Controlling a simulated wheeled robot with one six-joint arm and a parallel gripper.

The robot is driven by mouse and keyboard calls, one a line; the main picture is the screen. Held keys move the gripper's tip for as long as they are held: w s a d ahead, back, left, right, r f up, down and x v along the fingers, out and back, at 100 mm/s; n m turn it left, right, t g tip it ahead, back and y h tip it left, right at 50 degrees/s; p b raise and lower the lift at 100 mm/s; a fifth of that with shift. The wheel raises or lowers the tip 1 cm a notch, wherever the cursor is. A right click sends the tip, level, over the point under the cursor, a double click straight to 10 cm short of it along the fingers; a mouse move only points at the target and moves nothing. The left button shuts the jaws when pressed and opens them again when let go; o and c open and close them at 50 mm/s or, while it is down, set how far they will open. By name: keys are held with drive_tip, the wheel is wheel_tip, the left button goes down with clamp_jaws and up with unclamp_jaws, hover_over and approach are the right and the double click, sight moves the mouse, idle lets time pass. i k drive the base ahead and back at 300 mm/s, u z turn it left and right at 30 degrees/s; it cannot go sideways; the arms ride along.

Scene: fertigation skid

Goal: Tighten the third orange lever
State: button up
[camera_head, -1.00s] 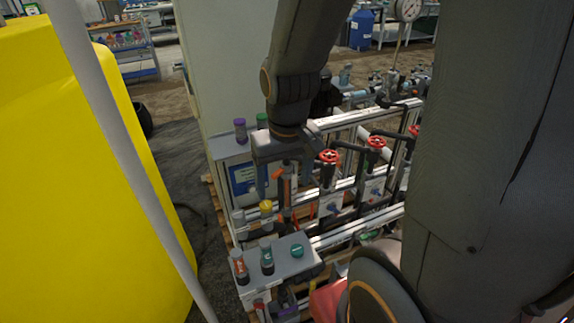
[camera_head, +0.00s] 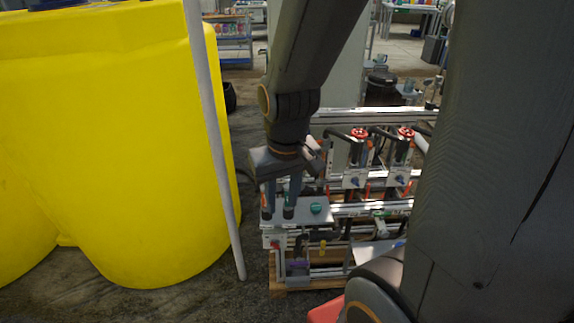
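My gripper (camera_head: 281,198) points down at the left end of the pipe skid, in front of a small grey box (camera_head: 307,218). Its two fingers look spread, with no object visible between them. The fingers overlap the dark bottle-like parts on the box, so the exact gap is hard to see. Small orange pieces show on the skid, one by the left blue-knobbed valve (camera_head: 365,192) and one farther right (camera_head: 407,188). They are too small to tell which is the third orange lever. Part of the skid is hidden behind my arm.
Red handwheels (camera_head: 359,133) top the valves behind the rails. A green knob (camera_head: 316,208) sits on the box. A yellow tank (camera_head: 110,160) and a grey pole (camera_head: 213,140) stand left. Bare floor (camera_head: 200,295) lies in front.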

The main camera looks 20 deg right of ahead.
sight(325, 142)
drive_tip(key=u, duration=0.15)
drive_tip(key=k, duration=0.2)
drive_tip(key=z, duration=0.7)
drive_tip(key=i, duration=1)
drive_tip(key=z, duration=0.15)
